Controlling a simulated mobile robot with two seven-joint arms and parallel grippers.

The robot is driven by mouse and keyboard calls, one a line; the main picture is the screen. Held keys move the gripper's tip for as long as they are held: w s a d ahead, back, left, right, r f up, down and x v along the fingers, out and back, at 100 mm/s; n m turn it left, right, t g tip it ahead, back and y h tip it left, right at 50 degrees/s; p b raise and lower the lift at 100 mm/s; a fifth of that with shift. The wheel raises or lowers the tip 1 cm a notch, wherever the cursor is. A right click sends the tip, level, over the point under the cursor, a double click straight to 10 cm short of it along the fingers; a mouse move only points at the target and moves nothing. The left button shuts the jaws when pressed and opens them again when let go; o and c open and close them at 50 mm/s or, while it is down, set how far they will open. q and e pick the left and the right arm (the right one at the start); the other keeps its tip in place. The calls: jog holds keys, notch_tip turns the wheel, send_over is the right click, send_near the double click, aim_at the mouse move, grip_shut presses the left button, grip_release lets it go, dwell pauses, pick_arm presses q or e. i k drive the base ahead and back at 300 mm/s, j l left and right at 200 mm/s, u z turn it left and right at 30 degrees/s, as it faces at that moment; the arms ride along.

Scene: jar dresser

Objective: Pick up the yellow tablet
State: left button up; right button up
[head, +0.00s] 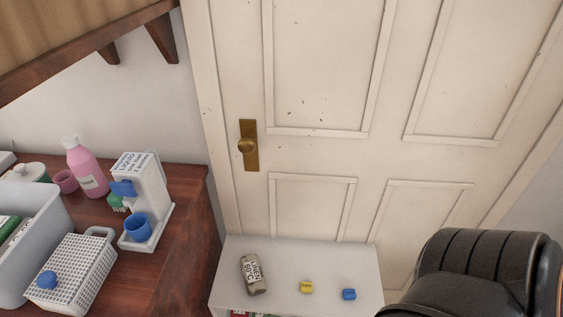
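The yellow tablet (306,287) is a small block with dark print. It lies on the white top of a low cabinet (331,254) in front of the door. A similar blue block (349,294) lies just to its right, with a small gap between them. A jar-like container (253,275) with a dark-lettered label is to its left, slightly tilted in view. Neither of my grippers shows in the head view.
A cream door (310,150) with a brass knob stands behind the cabinet. A dark wooden dresser (185,250) at the left holds a dispenser (150,195), a pink bottle (87,170), a white basket (75,272) and a grey bin (38,197).

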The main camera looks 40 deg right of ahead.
aim_at(305, 287)
jog(key=l+z, duration=0.1)
jog(key=z, duration=1.5)
jog(key=j, duration=0.15)
jog(key=k+u, duration=0.05)
